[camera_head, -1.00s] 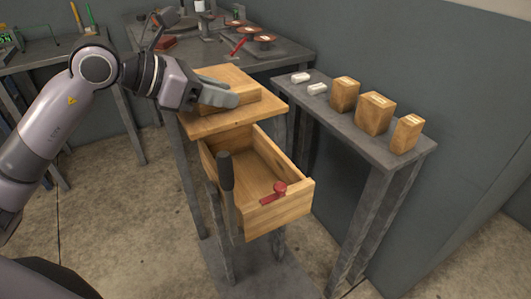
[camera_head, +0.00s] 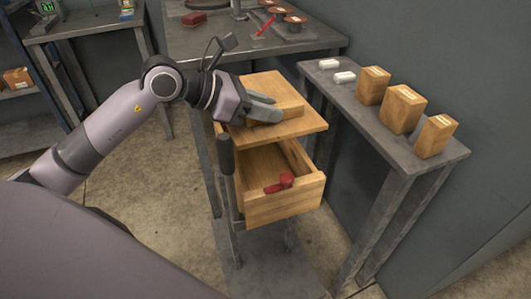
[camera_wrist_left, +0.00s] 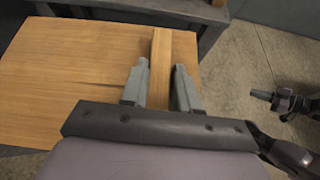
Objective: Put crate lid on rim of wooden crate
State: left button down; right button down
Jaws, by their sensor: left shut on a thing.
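My left gripper (camera_head: 266,107) is shut on a wooden piece (camera_head: 291,103), which I take to be the crate lid. It is over the wooden top (camera_head: 306,126) of a metal stand. In the left wrist view the fingers (camera_wrist_left: 160,68) have a narrow wooden strip (camera_wrist_left: 160,48) between them, with a broad wooden surface (camera_wrist_left: 75,65) at left. Whether the held piece touches the top, I cannot tell.
A red handled thing (camera_head: 281,184) is at the box's front rim. A dark upright handle (camera_head: 226,155) stands at its left. A narrow grey bench (camera_head: 387,140) at right holds several wooden blocks (camera_head: 402,110) and two white pieces (camera_head: 343,77). A workbench (camera_head: 205,43) stands behind.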

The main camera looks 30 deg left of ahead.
pick_arm(q)
notch_tip(320, 180, down, 11)
jog(key=b, duration=0.1)
jog(key=shift+f+b, duration=0.15)
jog(key=shift+b, duration=0.2)
jog(key=c, duration=0.8)
grip_release()
jog(key=shift+f, duration=0.1)
jog(key=shift+c, duration=0.2)
jog(key=shift+a, duration=0.1)
jog(key=v, duration=1.2)
jog(key=shift+s, duration=0.1)
